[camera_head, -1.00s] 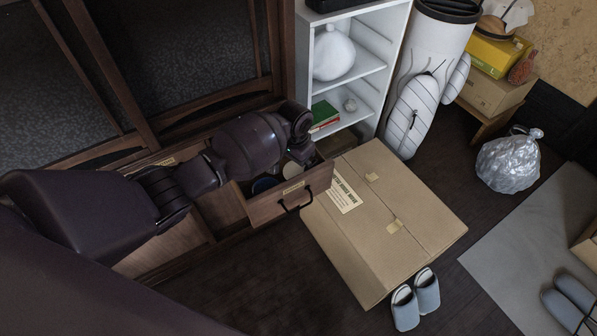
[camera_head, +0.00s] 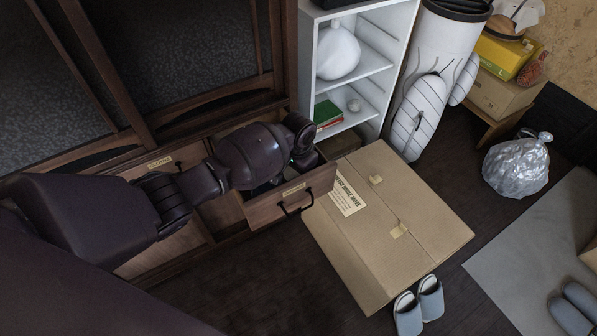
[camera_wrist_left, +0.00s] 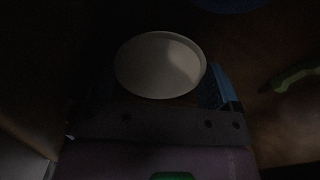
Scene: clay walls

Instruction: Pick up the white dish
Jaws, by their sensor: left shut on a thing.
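The white dish (camera_wrist_left: 160,65) shows in the dark left wrist view as a pale round shape between my left gripper's blue-lined fingers. My left gripper (camera_wrist_left: 160,88) is shut on it. In the head view my left arm reaches into the open wooden drawer (camera_head: 268,211), and its wrist hides the dish and the fingertips. My right gripper is not in view.
In the wrist view a green item (camera_wrist_left: 290,77) lies to the right and a dark blue item (camera_wrist_left: 232,4) is at the top edge. A large cardboard box (camera_head: 385,250) stands right of the drawer. A white shelf (camera_head: 370,65) stands behind. Slippers (camera_head: 419,306) lie in front.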

